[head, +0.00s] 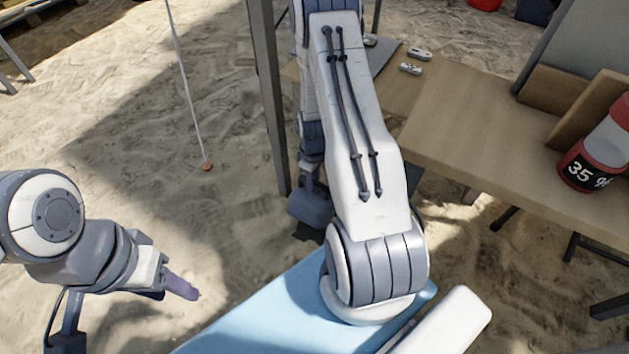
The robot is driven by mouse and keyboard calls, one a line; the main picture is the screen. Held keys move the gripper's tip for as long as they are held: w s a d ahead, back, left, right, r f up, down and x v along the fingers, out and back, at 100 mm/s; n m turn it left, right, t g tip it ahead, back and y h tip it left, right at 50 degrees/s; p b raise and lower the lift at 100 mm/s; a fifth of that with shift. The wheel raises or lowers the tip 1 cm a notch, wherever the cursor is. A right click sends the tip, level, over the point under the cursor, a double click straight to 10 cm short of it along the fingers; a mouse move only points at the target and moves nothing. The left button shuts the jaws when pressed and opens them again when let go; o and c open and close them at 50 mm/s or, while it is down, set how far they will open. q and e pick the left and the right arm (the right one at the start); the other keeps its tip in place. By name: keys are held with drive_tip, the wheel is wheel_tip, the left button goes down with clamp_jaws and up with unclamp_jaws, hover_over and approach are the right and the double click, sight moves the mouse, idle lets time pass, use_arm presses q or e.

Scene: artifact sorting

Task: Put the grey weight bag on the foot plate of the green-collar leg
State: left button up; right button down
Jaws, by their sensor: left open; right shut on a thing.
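My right arm reaches forward past a dark upright leg (267,95), and its forearm hangs down behind my own upper link. My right gripper (309,186) is at its low end, partly hidden. It is shut on a dark grey, bag-like thing (306,208), which fits the grey weight bag. The thing hangs low, just right of the leg's lower end. A dark patch lies under it; I cannot tell whether it is a foot plate or shadow. No green collar shows on the visible part of the leg. My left gripper (178,287) is open and empty over sand at lower left.
A wooden table (470,130) fills the right side, with small pale objects (411,68) and a red-and-white container (597,150) marked 35. A thin white cord (184,75) runs to an orange peg (206,166) in the sand. Open sand lies at left.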

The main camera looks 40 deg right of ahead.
use_arm(q)
drive_tip(key=shift+f, duration=0.6)
use_arm(e)
drive_tip(key=shift+w+f, duration=0.1)
drive_tip(key=shift+f, duration=0.55)
use_arm(q)
drive_tip(key=shift+b, duration=0.3)
use_arm(e)
drive_tip(key=shift+f, duration=0.15)
drive_tip(key=c, duration=0.8)
unclamp_jaws()
drive_tip(key=shift+o, duration=0.2)
